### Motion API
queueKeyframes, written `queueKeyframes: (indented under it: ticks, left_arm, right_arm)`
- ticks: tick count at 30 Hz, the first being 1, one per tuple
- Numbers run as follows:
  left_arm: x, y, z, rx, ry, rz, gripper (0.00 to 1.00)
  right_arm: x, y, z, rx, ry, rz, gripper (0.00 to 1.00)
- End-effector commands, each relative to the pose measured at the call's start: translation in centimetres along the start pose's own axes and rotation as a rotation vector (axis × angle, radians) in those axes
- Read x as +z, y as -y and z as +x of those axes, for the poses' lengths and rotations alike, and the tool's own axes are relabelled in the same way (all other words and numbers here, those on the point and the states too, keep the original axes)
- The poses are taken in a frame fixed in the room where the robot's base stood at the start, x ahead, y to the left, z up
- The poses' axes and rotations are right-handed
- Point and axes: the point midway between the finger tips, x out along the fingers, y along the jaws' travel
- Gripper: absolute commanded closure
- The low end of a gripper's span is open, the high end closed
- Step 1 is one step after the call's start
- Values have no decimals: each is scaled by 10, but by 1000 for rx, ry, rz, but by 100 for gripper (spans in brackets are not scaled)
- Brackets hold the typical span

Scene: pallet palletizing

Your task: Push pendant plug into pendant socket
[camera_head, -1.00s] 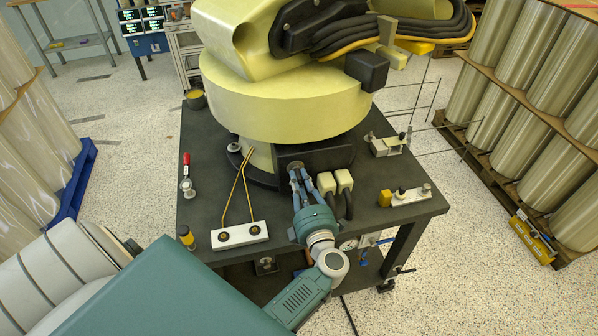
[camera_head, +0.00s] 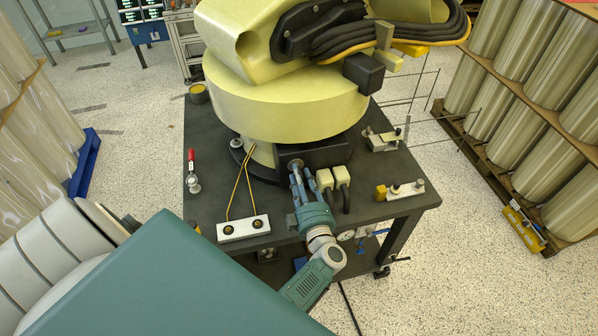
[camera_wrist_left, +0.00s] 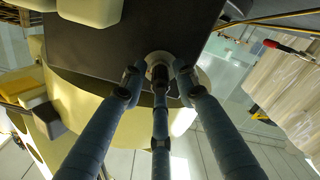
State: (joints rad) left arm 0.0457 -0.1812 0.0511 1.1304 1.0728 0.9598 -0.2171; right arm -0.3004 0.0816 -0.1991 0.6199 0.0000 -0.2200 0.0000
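My left gripper (camera_head: 297,170) reaches to the dark panel at the foot of the yellow robot. In the left wrist view its three blue-grey fingers (camera_wrist_left: 158,78) surround a dark round plug (camera_wrist_left: 158,60). The plug points at a pale ring-shaped socket (camera_wrist_left: 200,76) on the dark panel, and its front seems to sit within the ring. How deep it sits is hidden. I cannot tell whether the fingertips touch the plug or stand slightly apart from it. My right gripper is not in view.
The yellow robot (camera_head: 285,100) stands on a dark table (camera_head: 215,185). Two cream connectors (camera_head: 333,179) with black cables sit close right of my fingers. A white block with bent brass rods (camera_head: 243,229) lies to the left. A red-handled tool (camera_head: 192,168) stands near the left edge.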

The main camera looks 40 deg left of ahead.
Motion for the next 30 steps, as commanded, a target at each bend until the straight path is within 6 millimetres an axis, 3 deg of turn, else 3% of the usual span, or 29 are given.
queueKeyframes:
  ticks: [12,27,28,30]
  left_arm:
    - [2,3,0,1,0,-71,63]
    - [7,8,-1,2,1,-977,63]
    - [6,7,-3,1,2,-1019,63]
    - [1,1,-20,-4,4,-1011,63]
  right_arm:
    - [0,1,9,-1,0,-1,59]
    - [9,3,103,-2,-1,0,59]
    - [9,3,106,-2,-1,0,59]
    - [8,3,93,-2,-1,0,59]
